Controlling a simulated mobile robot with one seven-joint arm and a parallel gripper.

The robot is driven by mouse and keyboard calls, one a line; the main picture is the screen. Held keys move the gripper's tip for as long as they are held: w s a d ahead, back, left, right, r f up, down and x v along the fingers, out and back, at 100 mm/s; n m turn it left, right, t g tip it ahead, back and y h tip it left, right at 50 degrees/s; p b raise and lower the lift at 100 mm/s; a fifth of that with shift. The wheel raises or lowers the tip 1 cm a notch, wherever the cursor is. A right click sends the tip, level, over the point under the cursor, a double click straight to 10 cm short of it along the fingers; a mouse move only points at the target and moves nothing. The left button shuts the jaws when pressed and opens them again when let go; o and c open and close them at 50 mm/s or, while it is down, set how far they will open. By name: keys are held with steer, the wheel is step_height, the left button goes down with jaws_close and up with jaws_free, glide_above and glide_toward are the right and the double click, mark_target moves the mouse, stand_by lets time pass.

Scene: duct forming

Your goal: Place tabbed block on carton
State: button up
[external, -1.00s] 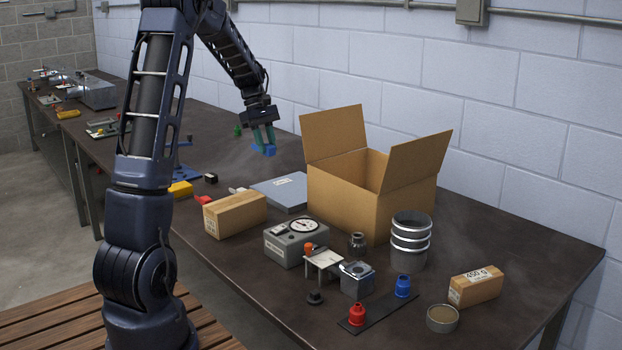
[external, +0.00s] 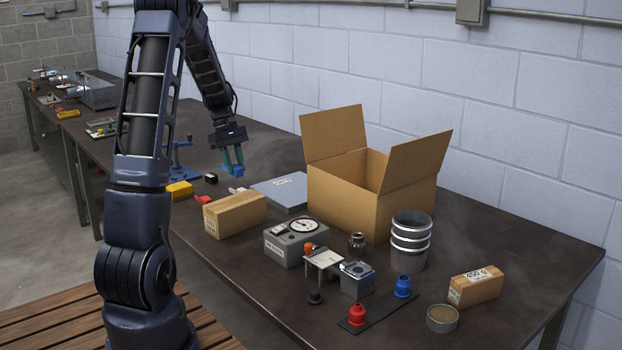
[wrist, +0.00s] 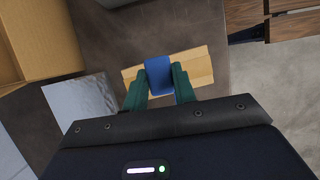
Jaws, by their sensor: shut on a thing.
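The tabbed block (external: 236,171) is blue. My gripper (external: 233,158) is shut on it with green fingers pointing down. In the wrist view the block (wrist: 159,76) sits between the two fingers and hides the middle of the carton beneath. The carton (external: 230,217) is a small, closed tan box lying flat on the table; it also shows in the wrist view (wrist: 199,68). In the external view the block is above and behind the carton, apart from it.
A large open cardboard box (external: 345,205) stands right of the carton, flaps up. A grey flat case (external: 280,192) lies between them. A grey dial gauge (external: 297,242) is in front. A red piece (external: 203,200) and a yellow block (external: 180,189) lie to the left.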

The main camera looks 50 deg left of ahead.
step_height(320, 180, down, 9)
steer(key=shift+r, duration=0.1)
stand_by(0.4)
steer(key=shift+f, duration=0.2)
steer(key=o, duration=1)
steer(key=shift+r, duration=0.1)
